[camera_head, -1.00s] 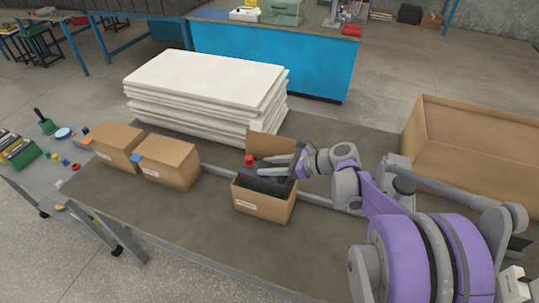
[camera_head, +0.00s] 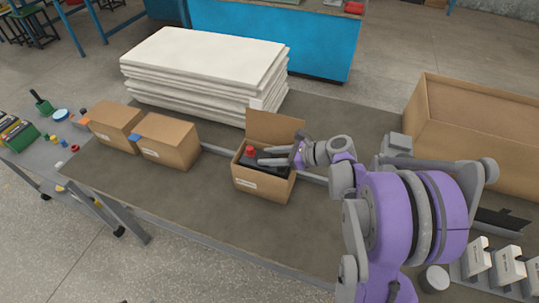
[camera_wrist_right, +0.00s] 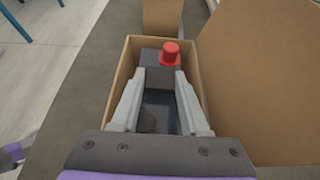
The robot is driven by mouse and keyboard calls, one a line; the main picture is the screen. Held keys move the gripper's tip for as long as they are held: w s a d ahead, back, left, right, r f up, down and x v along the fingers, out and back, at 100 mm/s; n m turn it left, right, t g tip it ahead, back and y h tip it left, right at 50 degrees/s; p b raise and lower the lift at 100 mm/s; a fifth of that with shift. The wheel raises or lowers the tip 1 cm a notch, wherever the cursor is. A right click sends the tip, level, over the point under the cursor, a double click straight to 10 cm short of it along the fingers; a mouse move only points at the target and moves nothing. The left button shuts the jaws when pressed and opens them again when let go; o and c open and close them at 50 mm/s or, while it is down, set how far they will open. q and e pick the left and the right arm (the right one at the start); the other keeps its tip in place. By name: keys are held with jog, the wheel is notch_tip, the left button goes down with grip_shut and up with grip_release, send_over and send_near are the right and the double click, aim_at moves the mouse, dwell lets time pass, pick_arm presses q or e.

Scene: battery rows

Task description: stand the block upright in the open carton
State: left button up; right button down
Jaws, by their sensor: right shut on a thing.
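The open carton (camera_head: 262,190) stands on the bench with its lid flap raised at the back. The block, dark grey with a red cap on top, sits low between the carton walls (camera_head: 247,164). It also shows in the right wrist view (camera_wrist_right: 152,75), cap up, with the carton's cardboard walls around it. My right gripper (camera_head: 266,156) reaches in from the right and is shut on the block, one finger on each side. The block's lower part and its base are hidden, so I cannot tell whether it rests on the carton floor. My left gripper is not in view.
Two closed cartons (camera_head: 168,142) stand to the left on the bench. A stack of white sheets (camera_head: 205,70) lies behind. A large open cardboard box (camera_head: 470,150) is at the right. Light grey blocks (camera_head: 492,266) stand at the lower right. The bench front is clear.

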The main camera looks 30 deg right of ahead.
jog(key=shift+f+b, duration=0.45)
jog(key=shift+c, duration=2)
grip_release()
jog(key=shift+r+p, duration=0.45)
jog(key=shift+r, duration=0.05)
jog(key=v, duration=0.7)
jog(key=s+a+f+n+g+h, duration=0.35)
jog(key=s+a+n, duration=0.35)
jog(key=a+n, duration=0.45)
jog(key=s+a+f+n+h, duration=0.2)
jog(key=s+n+h, duration=0.3)
jog(key=s+n, duration=0.5)
jog(key=a+n+g, duration=0.1)
jog(key=n, duration=0.5)
jog(key=shift+s, duration=0.35)
